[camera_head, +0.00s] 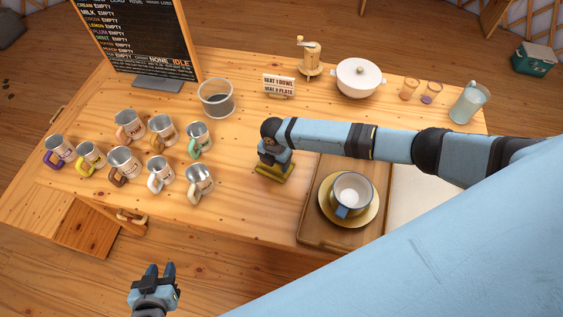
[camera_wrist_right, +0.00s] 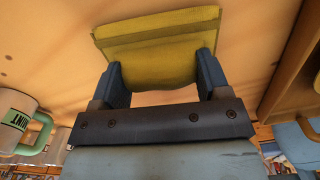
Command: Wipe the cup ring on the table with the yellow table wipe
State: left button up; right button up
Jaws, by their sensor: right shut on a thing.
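The yellow table wipe (camera_head: 275,172) is at the middle of the wooden table (camera_head: 245,215), under my right gripper (camera_head: 274,160). In the right wrist view the yellow wipe (camera_wrist_right: 158,50) sits between the two fingers of my right gripper (camera_wrist_right: 164,75), which is shut on it. The wipe is at or close to the table top; I cannot tell if it touches. I see no cup ring; it may be hidden under the wipe or the arm. My left gripper (camera_head: 158,272) is empty, its fingers pointing up, off the table's front edge.
Several mugs (camera_head: 160,172) stand to the left of the wipe. A wooden tray (camera_head: 312,225) with a yellow saucer (camera_head: 327,210) and a cup (camera_head: 353,190) is close on the right. A glass bowl (camera_head: 216,98), a small sign (camera_head: 279,85) and a white pot (camera_head: 358,78) stand behind.

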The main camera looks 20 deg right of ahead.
aim_at(292, 168)
jog(key=shift+w+a+f+b, duration=0.15)
jog(key=shift+w+a+b, duration=0.45)
jog(key=shift+w+a, duration=0.6)
jog(key=shift+a, duration=0.45)
jog(key=shift+s+d+p, duration=0.5)
jog(key=shift+d+p, duration=0.1)
jog(key=shift+d, duration=0.05)
jog(key=shift+s+d+p, duration=0.4)
jog(key=shift+s+d, duration=0.15)
jog(key=shift+d, duration=0.2)
jog(key=shift+s+d+p, duration=0.75)
jog(key=shift+d, duration=0.25)
jog(key=shift+s+d+p, duration=0.7)
jog(key=shift+d, duration=0.25)
jog(key=shift+s+d, duration=0.4)
jog(key=shift+d, duration=0.2)
